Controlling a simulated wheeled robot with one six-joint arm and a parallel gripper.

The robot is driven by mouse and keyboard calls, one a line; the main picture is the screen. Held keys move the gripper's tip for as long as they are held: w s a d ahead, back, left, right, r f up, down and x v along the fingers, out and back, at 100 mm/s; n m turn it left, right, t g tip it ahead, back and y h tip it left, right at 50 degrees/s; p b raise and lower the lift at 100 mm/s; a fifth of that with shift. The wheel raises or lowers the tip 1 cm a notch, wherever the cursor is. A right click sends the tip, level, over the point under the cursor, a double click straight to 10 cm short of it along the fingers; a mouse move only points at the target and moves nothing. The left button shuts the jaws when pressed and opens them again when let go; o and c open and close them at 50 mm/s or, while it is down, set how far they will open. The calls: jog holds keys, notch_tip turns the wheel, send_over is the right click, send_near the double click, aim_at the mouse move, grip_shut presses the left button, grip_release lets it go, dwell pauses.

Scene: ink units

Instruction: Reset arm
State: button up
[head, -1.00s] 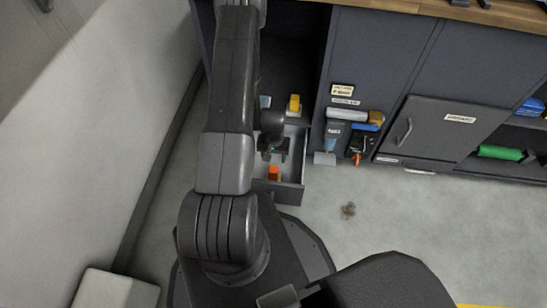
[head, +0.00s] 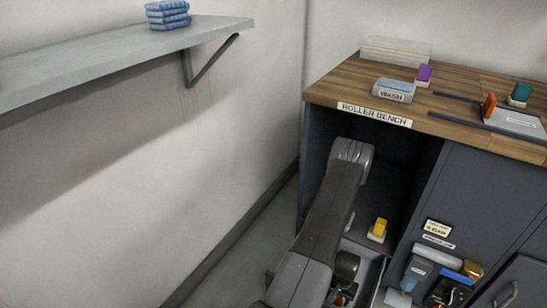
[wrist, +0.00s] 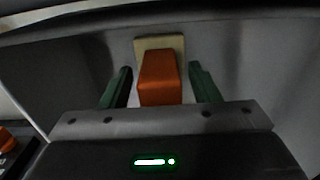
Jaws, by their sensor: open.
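My gripper (wrist: 162,90) is open in the wrist view, with its two dark green fingers apart. An orange block (wrist: 160,78) on a beige base (wrist: 174,44) shows between the fingers, with gaps on both sides; I cannot tell how far below the fingertips it is. In the head view my arm reaches down in front of the bench's left opening. My gripper (head: 341,298) is only partly in that view, at the bottom edge over an open drawer (head: 374,274).
A yellow block (head: 380,227) on a pale base stands behind the drawer. The roller bench top (head: 340,88) holds a wash box (head: 394,91) and small coloured blocks. A wall shelf (head: 110,55) with blue stacked items (head: 168,14) is at upper left.

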jog(key=shift+r+p, duration=0.35)
jog(key=shift+r, duration=1.75)
